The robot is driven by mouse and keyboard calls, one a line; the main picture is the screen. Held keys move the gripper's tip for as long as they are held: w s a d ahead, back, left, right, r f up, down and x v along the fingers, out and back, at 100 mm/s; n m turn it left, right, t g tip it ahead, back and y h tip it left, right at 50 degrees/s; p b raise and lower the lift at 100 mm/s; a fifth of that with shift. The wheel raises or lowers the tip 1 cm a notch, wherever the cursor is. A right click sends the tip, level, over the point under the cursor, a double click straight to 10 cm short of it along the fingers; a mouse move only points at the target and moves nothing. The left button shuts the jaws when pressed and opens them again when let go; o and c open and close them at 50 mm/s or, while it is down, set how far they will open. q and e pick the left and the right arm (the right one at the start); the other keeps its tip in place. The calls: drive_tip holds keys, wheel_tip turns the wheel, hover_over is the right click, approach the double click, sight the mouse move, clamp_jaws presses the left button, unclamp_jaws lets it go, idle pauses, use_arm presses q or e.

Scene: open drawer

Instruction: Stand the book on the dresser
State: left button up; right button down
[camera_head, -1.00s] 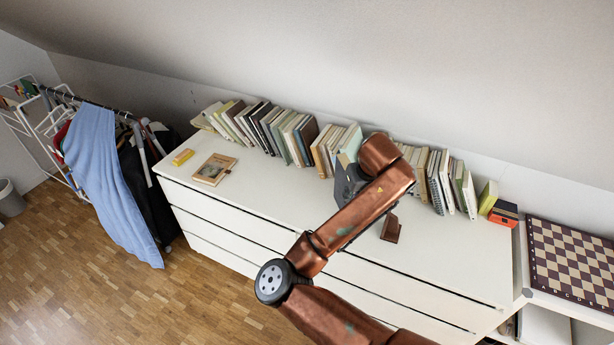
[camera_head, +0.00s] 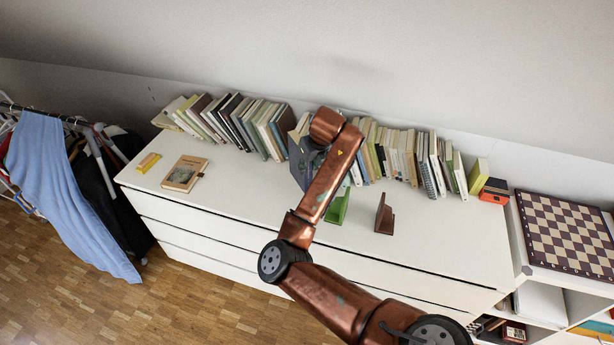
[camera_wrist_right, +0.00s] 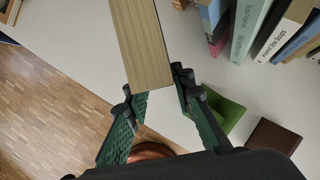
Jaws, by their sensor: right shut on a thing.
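A dark grey book (camera_head: 300,165) stands roughly upright over the dresser top, in front of the row of books, partly hidden by my right arm. In the right wrist view its tan, striped page edge (camera_wrist_right: 145,40) shows between the fingers. My right gripper (camera_wrist_right: 155,85) is shut on this book; in the head view the arm mostly hides the gripper. I cannot tell whether the book's lower edge touches the white dresser (camera_head: 240,200). A green bookend (camera_head: 338,208) and a brown bookend (camera_head: 384,215) stand to the right of the book. My left gripper is out of view.
A row of books (camera_head: 400,155) lines the wall. A chessboard (camera_head: 565,235) is at the far right. The dresser top is clear around the brown bookend.

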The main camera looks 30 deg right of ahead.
drive_tip(key=f, duration=0.1)
drive_tip(key=w+d+f, duration=0.1)
drive_tip(key=w+f, duration=0.1)
drive_tip(key=shift+w+d+f, duration=0.1)
drive_tip(key=shift+d, duration=0.25)
drive_tip(key=shift+w+f+b, duration=0.1)
drive_tip(key=shift+f+b, duration=0.1)
drive_tip(key=shift+b, duration=0.1)
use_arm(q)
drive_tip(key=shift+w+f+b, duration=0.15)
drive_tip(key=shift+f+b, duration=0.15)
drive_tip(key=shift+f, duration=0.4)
use_arm(e)
drive_tip(key=shift+w+d+f, duration=0.15)
drive_tip(key=shift+f, duration=1.65)
drive_tip(key=c, duration=2)
unclamp_jaws()
drive_tip(key=shift+f, duration=0.1)
drive_tip(key=shift+c, duration=0.2)
drive_tip(key=o, duration=0.4)
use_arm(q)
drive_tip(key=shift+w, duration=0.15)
